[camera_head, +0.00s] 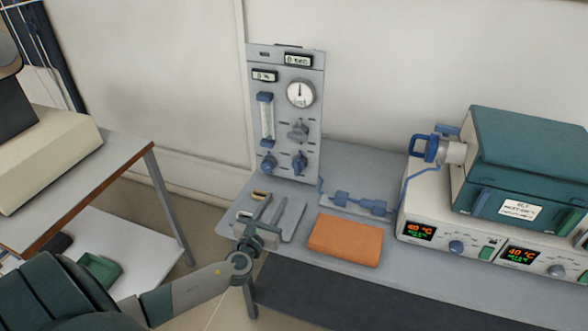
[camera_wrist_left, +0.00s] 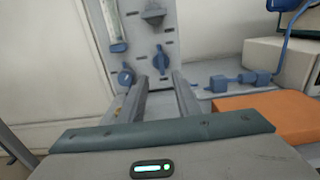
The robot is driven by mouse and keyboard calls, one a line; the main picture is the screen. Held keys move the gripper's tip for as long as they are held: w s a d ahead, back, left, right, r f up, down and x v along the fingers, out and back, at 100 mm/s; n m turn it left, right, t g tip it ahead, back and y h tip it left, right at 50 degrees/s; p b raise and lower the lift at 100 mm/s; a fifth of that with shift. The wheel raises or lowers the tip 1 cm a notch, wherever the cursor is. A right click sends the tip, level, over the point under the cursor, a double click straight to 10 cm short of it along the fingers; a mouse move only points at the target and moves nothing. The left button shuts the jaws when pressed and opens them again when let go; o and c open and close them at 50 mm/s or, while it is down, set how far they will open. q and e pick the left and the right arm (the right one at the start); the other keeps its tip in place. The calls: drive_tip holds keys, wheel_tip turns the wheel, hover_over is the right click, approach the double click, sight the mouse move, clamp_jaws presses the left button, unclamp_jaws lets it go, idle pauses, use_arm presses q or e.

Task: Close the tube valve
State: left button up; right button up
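A grey upright panel (camera_head: 284,110) carries a round gauge, a flow tube and several knobs. Two blue valve knobs sit low on it, a left one (camera_head: 268,163) and a right one (camera_head: 300,162); a grey valve knob (camera_head: 298,130) is above. My left gripper (camera_head: 273,206) is open and empty, low in front of the panel. In the left wrist view its fingers (camera_wrist_left: 158,80) are apart, pointing at the panel's lower part. The right blue knob (camera_wrist_left: 161,60) appears upright just beyond and between the fingertips, apparently not touched. The left blue knob (camera_wrist_left: 125,77) is left of them. My right gripper is not in view.
An orange block (camera_head: 346,240) lies on the grey bench right of my gripper. Behind it runs a blue tube with fittings (camera_head: 359,202) to a teal furnace (camera_head: 528,165) on a control unit with lit displays (camera_head: 420,231). Another table (camera_head: 100,187) stands at left.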

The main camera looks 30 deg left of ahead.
sight(296, 165)
use_arm(q)
drive_tip(key=x, duration=1.7)
drive_tip(key=shift+w+a+p, duration=0.1)
drive_tip(key=shift+w+p, duration=0.05)
drive_tip(key=shift+p, duration=0.2)
clamp_jaws()
